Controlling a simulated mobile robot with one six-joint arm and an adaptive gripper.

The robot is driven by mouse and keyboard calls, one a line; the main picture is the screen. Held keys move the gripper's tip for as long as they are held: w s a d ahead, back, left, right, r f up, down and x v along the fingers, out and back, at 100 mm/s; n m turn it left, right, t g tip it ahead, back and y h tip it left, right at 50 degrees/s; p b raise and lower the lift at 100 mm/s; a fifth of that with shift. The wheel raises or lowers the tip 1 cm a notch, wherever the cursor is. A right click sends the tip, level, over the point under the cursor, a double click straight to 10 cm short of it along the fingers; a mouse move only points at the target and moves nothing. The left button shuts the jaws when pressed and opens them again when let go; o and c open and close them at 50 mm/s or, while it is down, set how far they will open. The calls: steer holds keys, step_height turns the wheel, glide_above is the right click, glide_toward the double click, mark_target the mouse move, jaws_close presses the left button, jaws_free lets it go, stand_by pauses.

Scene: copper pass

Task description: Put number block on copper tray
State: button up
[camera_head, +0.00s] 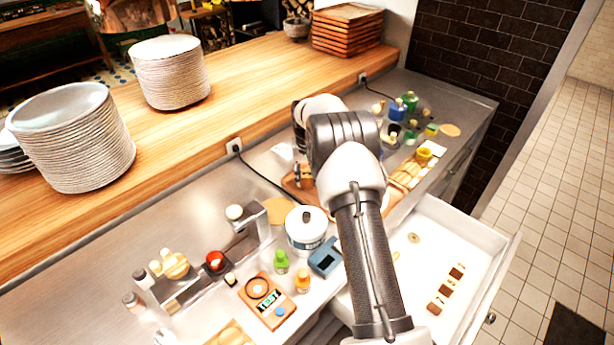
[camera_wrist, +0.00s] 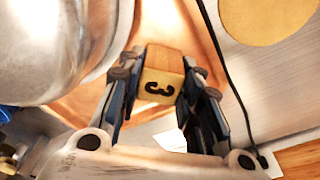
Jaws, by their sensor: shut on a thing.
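The number block (camera_wrist: 161,75) is a small wooden cube with a pale yellow face marked with a black 3. My gripper (camera_wrist: 159,82) is shut on it, one finger on each side. In the wrist view, a copper-brown surface, apparently the copper tray (camera_wrist: 197,38), lies behind the block. I cannot tell the height of the block above it. In the head view, part of the tray (camera_head: 290,184) shows beside my gripper (camera_head: 302,176); my arm hides much of the rest. The block is not clear there.
A shiny metal vessel (camera_wrist: 55,45) is close to my left finger in the wrist view. A black cord (camera_wrist: 232,90) and a tan disc (camera_wrist: 268,18) lie to the right. A white lidded pot (camera_head: 306,232) stands in front. An open drawer (camera_head: 460,240) is at right.

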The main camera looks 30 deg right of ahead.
steer(key=shift+f, duration=0.2)
steer(key=o, duration=0.8)
steer(key=shift+c, duration=0.2)
step_height(320, 180, up, 12)
steer(key=s+p, duration=0.1)
steer(key=p, duration=0.2)
step_height(320, 180, up, 10)
steer(key=n, duration=0.1)
glide_above(307, 177)
steer(key=s+a, duration=0.5)
steer(key=s+a+r+n+t, duration=0.1)
steer(key=s+a+r, duration=0.35)
steer(key=s, duration=0.25)
steer(key=s+a+r+n+t, duration=0.1)
steer(key=s+a+r, duration=0.2)
steer(key=s+r, duration=0.25)
steer(key=s+a+f+n, duration=0.1)
steer(key=s+a+f, duration=0.1)
steer(key=s, duration=0.9)
steer(key=s+a+f+n+t, duration=0.1)
steer(key=s+a, duration=0.3)
steer(key=s, duration=0.8)
steer(key=shift+f+y, duration=0.3)
steer(key=shift+f, duration=0.15)
